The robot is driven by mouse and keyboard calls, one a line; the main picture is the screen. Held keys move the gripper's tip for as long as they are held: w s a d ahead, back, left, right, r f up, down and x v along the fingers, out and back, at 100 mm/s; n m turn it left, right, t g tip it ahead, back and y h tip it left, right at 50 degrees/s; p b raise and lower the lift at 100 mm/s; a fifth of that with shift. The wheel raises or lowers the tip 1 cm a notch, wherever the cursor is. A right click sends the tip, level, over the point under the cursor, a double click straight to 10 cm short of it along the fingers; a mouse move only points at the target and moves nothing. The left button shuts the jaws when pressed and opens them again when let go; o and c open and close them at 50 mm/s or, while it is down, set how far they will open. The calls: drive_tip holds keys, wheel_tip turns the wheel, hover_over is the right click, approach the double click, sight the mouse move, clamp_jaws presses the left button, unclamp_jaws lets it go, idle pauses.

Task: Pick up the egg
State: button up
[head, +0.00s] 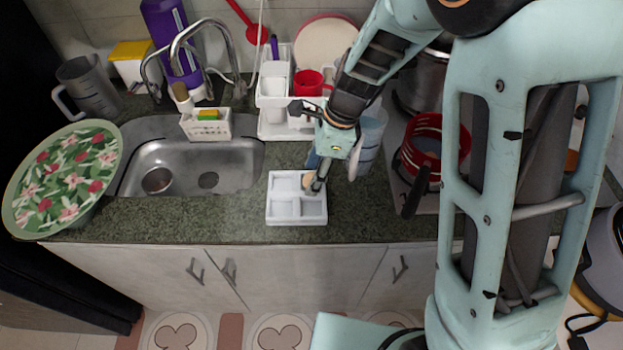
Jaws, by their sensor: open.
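A tan, rounded thing that looks like the egg (307,182) sits at the back right compartment of a white divided tray (296,221) on the counter. My gripper (317,184) points down at that compartment, with its fingers right at the egg and partly covering it. The fingers are open. Whether they touch the egg is too small to tell. The other compartments I can see look empty.
The steel sink (185,165) lies left of the tray. A white rack (275,131) with a red cup (308,82) stands behind it. A red-rimmed pot (435,128) is on the right. The green counter (240,215) left of the tray is clear.

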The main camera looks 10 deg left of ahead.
drive_tip(key=c, duration=1.2)
drive_tip(key=shift+r, duration=0.2)
drive_tip(key=shift+c, duration=0.2)
